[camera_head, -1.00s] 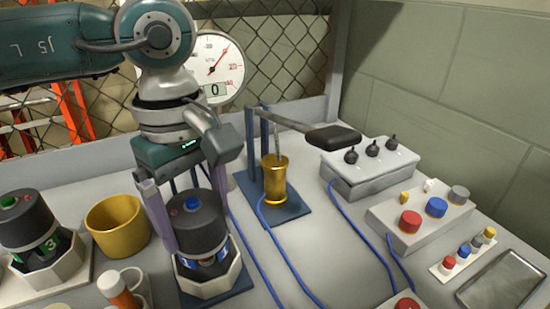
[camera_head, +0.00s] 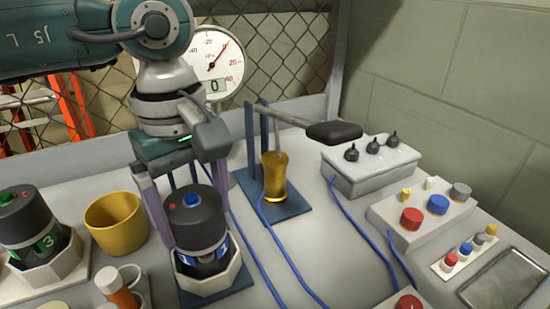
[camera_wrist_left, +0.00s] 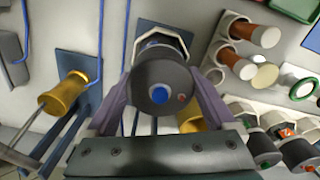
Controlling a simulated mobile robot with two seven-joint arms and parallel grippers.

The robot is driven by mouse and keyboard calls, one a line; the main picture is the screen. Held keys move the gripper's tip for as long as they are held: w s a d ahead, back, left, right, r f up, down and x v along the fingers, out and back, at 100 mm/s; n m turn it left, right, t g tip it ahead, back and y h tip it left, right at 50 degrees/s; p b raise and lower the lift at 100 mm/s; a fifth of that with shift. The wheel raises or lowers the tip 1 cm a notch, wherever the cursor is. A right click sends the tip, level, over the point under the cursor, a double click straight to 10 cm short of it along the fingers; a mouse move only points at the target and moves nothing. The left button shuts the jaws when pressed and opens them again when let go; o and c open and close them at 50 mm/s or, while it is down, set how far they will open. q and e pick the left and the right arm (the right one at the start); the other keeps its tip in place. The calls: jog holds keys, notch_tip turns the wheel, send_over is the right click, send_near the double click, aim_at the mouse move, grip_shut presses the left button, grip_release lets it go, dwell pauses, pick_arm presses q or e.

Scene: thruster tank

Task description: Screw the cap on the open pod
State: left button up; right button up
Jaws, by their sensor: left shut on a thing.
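The dark grey cap (camera_head: 194,217) with a blue button on top sits on the pod (camera_head: 205,264), which stands in a white octagonal holder on a blue base plate (camera_head: 218,297). My left gripper (camera_head: 182,222) comes from above, with its two purple-grey fingers shut on the cap's sides. In the left wrist view the cap (camera_wrist_left: 161,80) lies between the fingers, its blue button facing the camera and a small red mark beside it. The pod's rim under the cap is hidden, so I cannot tell how tight the fit is. My right gripper is not in view.
A capped pod (camera_head: 30,225) marked 3 stands in another holder at the left. A yellow cup (camera_head: 116,224) is close left of my gripper. A lever press with a brass cylinder (camera_head: 274,177) stands right. Blue cables cross the table; control boxes (camera_head: 370,165) are further right.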

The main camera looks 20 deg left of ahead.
pick_arm(q)
jog(key=m+b, duration=0.2)
jog(key=m, duration=0.2)
jog(key=shift+f, duration=0.15)
jog(key=shift+m+b, duration=1.25)
jog(key=shift+m, duration=0.45)
jog(key=shift+m+b, duration=0.3)
jog(key=shift+m, duration=0.4)
jog(key=o, duration=1)
jog(key=shift+c, duration=0.2)
